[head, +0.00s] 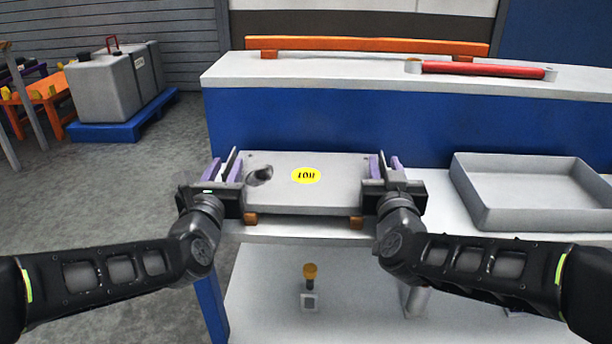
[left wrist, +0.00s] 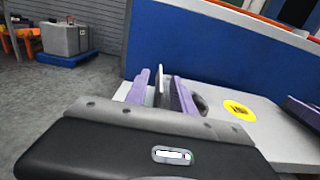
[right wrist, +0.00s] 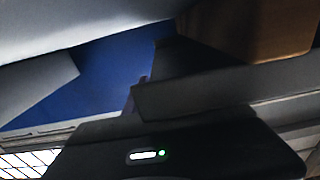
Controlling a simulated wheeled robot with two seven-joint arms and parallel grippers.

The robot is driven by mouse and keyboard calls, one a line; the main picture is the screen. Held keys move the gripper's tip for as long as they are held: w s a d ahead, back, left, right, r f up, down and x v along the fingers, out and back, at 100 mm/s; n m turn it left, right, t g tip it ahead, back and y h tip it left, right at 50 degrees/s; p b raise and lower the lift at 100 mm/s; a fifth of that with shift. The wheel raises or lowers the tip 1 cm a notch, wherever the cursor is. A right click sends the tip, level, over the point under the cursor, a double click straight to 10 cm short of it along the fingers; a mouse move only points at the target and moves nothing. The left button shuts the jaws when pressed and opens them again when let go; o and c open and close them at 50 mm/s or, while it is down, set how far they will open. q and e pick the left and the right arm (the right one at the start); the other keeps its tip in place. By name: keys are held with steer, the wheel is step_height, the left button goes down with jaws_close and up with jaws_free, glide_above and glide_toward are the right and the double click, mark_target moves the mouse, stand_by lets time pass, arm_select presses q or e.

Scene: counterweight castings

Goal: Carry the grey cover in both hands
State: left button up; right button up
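The grey cover (head: 320,195) is a flat plate with a yellow label and a dark knob-like part on top. It lies level on small brown blocks (head: 356,222) at the front of the white bench; it also shows in the left wrist view (left wrist: 258,128). My left gripper (head: 226,170) is at its left end, its purple fingers apart on either side of an upright grey tab, with gaps visible. My right gripper (head: 387,167) is at the right end, its purple fingers apart. The right wrist view is dark and mostly hides the right fingertips.
A grey tray (head: 470,205) stands on the bench to the right. Behind, a higher blue-fronted shelf (head: 330,72) carries an orange bar (head: 365,44) and a red roller (head: 482,69). An orange-topped object (head: 310,272) stands on the lower shelf. Open floor lies to the left.

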arm_select(q)
steer(key=shift+w, duration=0.2)
arm_select(e)
steer(key=shift+w, duration=0.2)
arm_select(q)
jaws_close()
arm_select(e)
jaws_close()
stand_by(0.8)
arm_select(q)
steer(key=shift+r, duration=0.1)
arm_select(e)
steer(key=shift+r, duration=0.1)
